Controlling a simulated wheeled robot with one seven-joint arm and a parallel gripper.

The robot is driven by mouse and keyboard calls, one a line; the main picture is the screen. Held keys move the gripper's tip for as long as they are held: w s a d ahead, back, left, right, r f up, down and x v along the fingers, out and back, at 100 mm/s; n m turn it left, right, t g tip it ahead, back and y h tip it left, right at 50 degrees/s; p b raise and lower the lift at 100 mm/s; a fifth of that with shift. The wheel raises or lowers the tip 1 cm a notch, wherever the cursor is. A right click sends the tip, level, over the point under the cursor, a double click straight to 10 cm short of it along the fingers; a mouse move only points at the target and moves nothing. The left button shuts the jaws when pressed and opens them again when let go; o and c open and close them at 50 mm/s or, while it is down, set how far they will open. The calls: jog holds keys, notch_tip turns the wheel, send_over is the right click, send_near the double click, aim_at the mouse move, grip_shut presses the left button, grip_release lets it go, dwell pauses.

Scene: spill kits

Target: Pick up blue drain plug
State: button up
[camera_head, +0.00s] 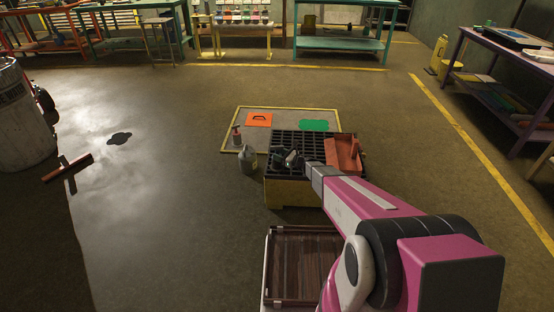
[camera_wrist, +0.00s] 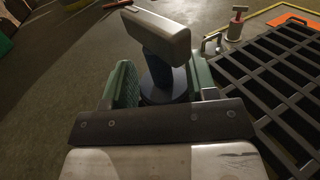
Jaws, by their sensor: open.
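The blue drain plug (camera_wrist: 157,78) has a dark blue base and stem with a pale grey block handle (camera_wrist: 160,34) on top. In the wrist view it is between the two green-padded fingers of my gripper (camera_wrist: 162,72), which is open around it. The wrist plate hides the plug's lower part, and I cannot tell what it rests on or whether the pads touch it. In the head view my gripper (camera_head: 284,157) is at the left end of the black-grated yellow spill pallet (camera_head: 290,193), and the plug there is too small to make out clearly.
A red-orange tray (camera_head: 343,152) lies on the grate's right. Behind are an orange sheet (camera_head: 259,119) and a green sheet (camera_head: 314,125). Open floor lies left, with a squeegee (camera_head: 67,168).

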jog(key=shift+x, duration=0.9)
grip_shut()
jog(key=shift+r, duration=0.1)
